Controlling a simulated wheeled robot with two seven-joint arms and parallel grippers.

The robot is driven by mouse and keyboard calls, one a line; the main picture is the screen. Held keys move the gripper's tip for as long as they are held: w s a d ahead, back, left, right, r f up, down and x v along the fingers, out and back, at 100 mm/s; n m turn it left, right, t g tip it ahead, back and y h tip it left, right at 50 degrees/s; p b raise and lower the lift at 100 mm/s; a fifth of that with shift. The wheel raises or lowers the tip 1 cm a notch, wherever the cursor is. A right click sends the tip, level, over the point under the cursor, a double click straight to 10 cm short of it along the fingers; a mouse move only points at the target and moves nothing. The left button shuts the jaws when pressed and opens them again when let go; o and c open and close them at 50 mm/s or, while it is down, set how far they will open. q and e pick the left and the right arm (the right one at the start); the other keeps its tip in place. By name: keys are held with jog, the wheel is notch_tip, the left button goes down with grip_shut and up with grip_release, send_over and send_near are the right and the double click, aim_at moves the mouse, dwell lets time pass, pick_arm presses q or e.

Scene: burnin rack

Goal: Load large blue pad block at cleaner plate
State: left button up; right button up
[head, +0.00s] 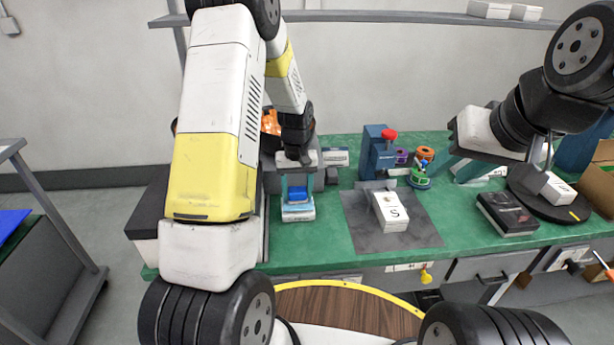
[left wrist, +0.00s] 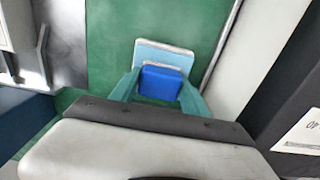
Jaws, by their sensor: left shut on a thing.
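The blue pad block (head: 297,194) is between the teal fingers of my left gripper (head: 298,186), which is shut on it. The left wrist view shows the block (left wrist: 161,82) between the two fingers. A light-blue, white-edged plate (head: 298,214), which looks like the cleaner plate, is right below the block on the green table. The plate (left wrist: 165,53) extends past the block in the left wrist view. Whether block and plate touch is unclear. My right gripper (head: 541,160) is at the right, near a white box on a black round stand; its finger opening is not clear.
A grey mat (head: 362,235) carries a white box (head: 390,212). A blue device with a red knob (head: 389,135) stands behind it. A black box (head: 507,213) and the round stand (head: 520,188) are at the right. Green table (head: 335,262) is bare in front.

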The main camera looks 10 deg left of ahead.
aim_at(297, 189)
pick_arm(q)
jog(key=shift+f, duration=0.75)
dwell(0.8)
jog(key=shift+r, duration=3.55)
